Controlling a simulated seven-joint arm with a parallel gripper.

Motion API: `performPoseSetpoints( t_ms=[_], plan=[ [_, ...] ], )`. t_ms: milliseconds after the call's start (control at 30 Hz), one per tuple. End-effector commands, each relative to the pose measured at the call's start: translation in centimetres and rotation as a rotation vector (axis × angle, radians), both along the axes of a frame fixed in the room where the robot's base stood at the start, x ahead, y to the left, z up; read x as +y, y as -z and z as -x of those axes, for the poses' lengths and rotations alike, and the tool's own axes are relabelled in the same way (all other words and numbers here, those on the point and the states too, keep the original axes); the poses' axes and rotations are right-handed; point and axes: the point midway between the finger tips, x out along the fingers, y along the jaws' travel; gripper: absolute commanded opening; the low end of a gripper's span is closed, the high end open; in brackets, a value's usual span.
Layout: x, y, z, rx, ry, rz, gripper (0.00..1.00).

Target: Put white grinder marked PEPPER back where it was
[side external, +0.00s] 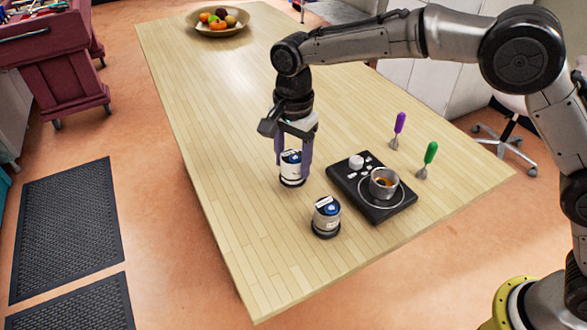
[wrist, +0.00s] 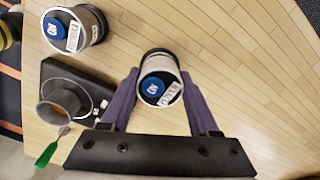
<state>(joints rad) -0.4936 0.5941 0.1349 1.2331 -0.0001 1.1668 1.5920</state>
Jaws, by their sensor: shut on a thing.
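My gripper (side external: 293,165) is shut on a white grinder (side external: 291,172) with a blue top and a dark base, near the middle of the table. In the wrist view this grinder (wrist: 159,84) sits between the two purple fingers, its label too small to read surely. It is upright; I cannot tell whether its base touches the table. A second, similar grinder (side external: 326,216) stands apart on the table, nearer the front edge, and shows at the upper left of the wrist view (wrist: 74,32). Its label is also hard to read.
A black hot plate (side external: 373,210) with a small metal pot (side external: 384,182) lies right of both grinders. A purple-handled (side external: 398,129) and a green-handled utensil (side external: 427,160) are beyond it. A fruit bowl (side external: 218,27) is at the far end. The table's left side is clear.

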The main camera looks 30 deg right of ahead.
Motion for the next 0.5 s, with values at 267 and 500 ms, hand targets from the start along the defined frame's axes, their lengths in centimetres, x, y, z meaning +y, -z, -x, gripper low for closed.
performPoseSetpoints(
  t_ms=[267,500],
  plan=[
    [0.0,2.7,0.1,0.0,0.0,0.0,0.0],
    [-0.1,2.8,0.1,0.0,0.0,0.0,0.0]
  ],
)
